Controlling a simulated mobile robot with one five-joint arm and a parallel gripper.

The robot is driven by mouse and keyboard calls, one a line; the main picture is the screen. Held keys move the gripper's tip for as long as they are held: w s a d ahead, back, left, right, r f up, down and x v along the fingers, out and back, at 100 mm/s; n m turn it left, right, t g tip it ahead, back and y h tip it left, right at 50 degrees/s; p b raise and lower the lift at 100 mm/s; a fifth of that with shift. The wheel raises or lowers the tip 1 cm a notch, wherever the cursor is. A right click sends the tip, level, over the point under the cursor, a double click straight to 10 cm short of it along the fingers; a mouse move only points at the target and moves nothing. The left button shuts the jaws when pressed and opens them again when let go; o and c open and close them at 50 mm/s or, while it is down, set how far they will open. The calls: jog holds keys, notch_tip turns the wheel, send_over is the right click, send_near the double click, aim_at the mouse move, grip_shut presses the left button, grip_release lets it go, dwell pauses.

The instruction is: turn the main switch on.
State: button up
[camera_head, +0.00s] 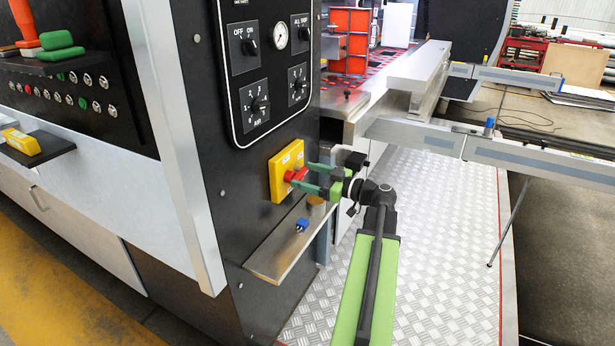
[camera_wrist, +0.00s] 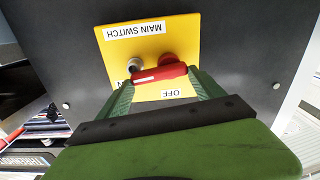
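The main switch is a yellow plate (camera_head: 286,170) with a red handle (camera_head: 296,174) on the dark machine panel. In the wrist view the plate (camera_wrist: 188,35) appears upside down with its MAIN SWITCH label. The red handle (camera_wrist: 160,74) lies nearly level there, with a white mark toward its left end. An OFF label shows below the handle; another label at left is partly hidden by a finger. My gripper (camera_head: 311,178) is at the switch, its green fingers apart. In the wrist view the fingertips (camera_wrist: 158,84) stand at the handle's two ends; I cannot tell whether they touch.
A metal shelf (camera_head: 283,245) juts out below the switch, holding a small blue object (camera_head: 302,225) and a brown cylinder (camera_head: 316,206). Dials and a gauge (camera_head: 279,35) sit above. Silver rails (camera_head: 480,150) extend right. Tread-plate floor (camera_head: 440,230) lies open around my arm.

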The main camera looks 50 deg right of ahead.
jog(key=c, duration=0.6)
jog(key=shift+f+m, duration=0.1)
jog(key=shift+m, duration=0.7)
jog(key=o, duration=1.4)
jog(key=v, duration=1.7)
jog(key=shift+s, duration=0.2)
